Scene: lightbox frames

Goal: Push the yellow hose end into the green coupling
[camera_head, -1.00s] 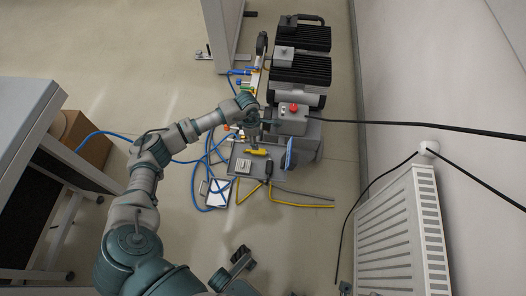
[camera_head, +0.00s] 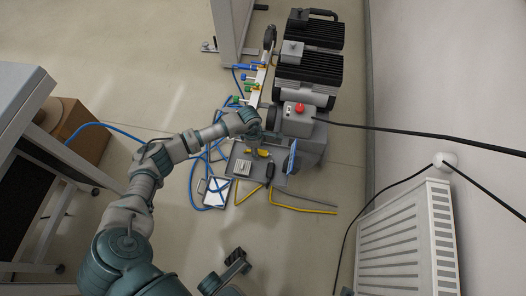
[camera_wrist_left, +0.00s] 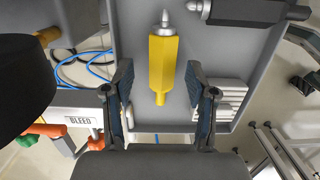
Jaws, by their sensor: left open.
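The yellow hose end (camera_wrist_left: 163,62), a thick yellow body with a metal tip, lies in a grey tray (camera_wrist_left: 215,38). In the head view it shows only as a small yellow patch (camera_head: 263,153) below my left gripper (camera_head: 257,142). In the left wrist view the open fingers of my left gripper (camera_wrist_left: 160,78) stand on either side of it, with a gap on both sides. The green coupling (camera_head: 236,99) is on the pale manifold strip beside the pump. A dark part (camera_head: 237,257) at the bottom may be my right gripper; its jaws cannot be made out.
A black fitting with a metal tip (camera_wrist_left: 245,10) and a pale slotted block (camera_wrist_left: 230,100) share the tray. The grey pump (camera_head: 297,120) with a red knob stands beside it. Blue hoses and a yellow hose (camera_head: 300,209) lie on the floor. A radiator (camera_head: 405,240) is at right.

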